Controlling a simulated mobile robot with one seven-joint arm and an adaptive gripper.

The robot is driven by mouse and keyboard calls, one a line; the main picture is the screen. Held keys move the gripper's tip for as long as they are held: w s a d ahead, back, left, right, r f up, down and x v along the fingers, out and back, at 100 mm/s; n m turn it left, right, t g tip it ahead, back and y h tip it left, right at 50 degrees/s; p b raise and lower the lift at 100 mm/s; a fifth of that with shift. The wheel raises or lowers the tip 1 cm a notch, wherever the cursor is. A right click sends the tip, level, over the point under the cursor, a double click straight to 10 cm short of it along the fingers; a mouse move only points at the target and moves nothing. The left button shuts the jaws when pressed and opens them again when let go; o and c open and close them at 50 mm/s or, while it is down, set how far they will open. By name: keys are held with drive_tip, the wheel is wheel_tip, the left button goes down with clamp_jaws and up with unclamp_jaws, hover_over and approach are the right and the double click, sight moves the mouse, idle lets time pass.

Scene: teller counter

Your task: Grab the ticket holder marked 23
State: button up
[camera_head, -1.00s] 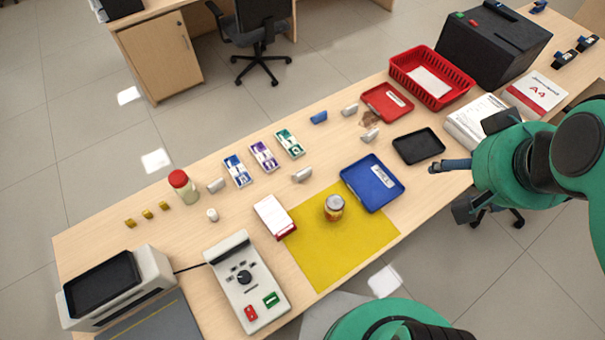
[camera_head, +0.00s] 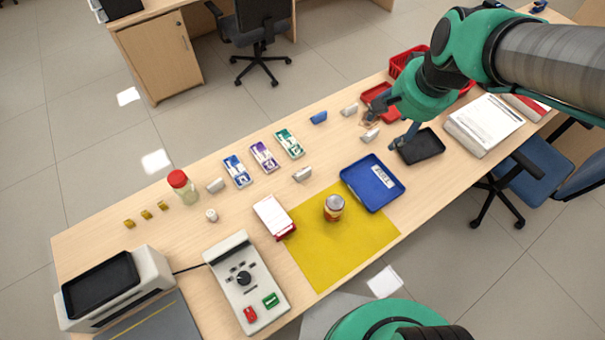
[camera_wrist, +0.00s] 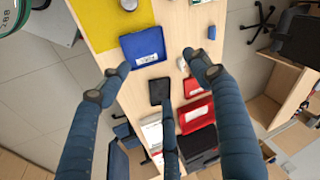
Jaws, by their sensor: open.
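Several small grey-white holders stand on the counter in the head view: one by the red-capped jar (camera_head: 216,185), one near the middle (camera_head: 302,174), one at the back (camera_head: 349,109) and one left of the black tray (camera_head: 370,135). Their markings are too small to read, so I cannot tell which is 23. My gripper (camera_head: 402,140) is over the counter near the black tray, partly hidden by my arm. In the wrist view its fingers are spread wide and empty (camera_wrist: 154,77). A pale holder (camera_wrist: 182,63) shows just left of the right fingertip.
A can (camera_head: 334,202) stands on the yellow mat (camera_head: 330,265). Paper stacks (camera_head: 500,112) lie at the right. A blue block (camera_head: 318,117) sits at the back.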

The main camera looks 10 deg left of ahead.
drive_tip(key=w+a+f+m+g, duration=0.2)
drive_tip(key=w+a+f, duration=0.5)
drive_tip(key=a+f, duration=0.45)
drive_tip(key=m+g, duration=0.1)
drive_tip(key=m, duration=0.2)
hover_over(305, 172)
drive_tip(key=d, duration=0.2)
wheel_tip(305, 172, down, 18)
drive_tip(key=shift+b, duration=0.4)
drive_tip(key=shift+f, duration=0.25)
drive_tip(key=shift+w+a+f+b, duration=0.1)
drive_tip(key=shift+a+f+b, duration=0.15)
drive_tip(key=shift+f, duration=1.1)
drive_tip(key=shift+s+a+f+b, duration=0.1)
drive_tip(key=shift+a+f+b, duration=0.15)
drive_tip(key=shift+f, duration=1.15)
drive_tip(key=shift+w+a+f+b, duration=0.15)
drive_tip(key=shift+f+b, duration=0.2)
drive_tip(key=shift+f, duration=1)
drive_tip(key=shift+f, duration=0.1)
drive_tip(key=shift+a+f+b, duration=0.25)
drive_tip(key=shift+f+b, duration=0.2)
drive_tip(key=shift+f, duration=0.8)
drive_tip(key=shift+a+f+b, duration=0.2)
drive_tip(key=shift+f+b, duration=0.2)
drive_tip(key=shift+f, duration=0.8)
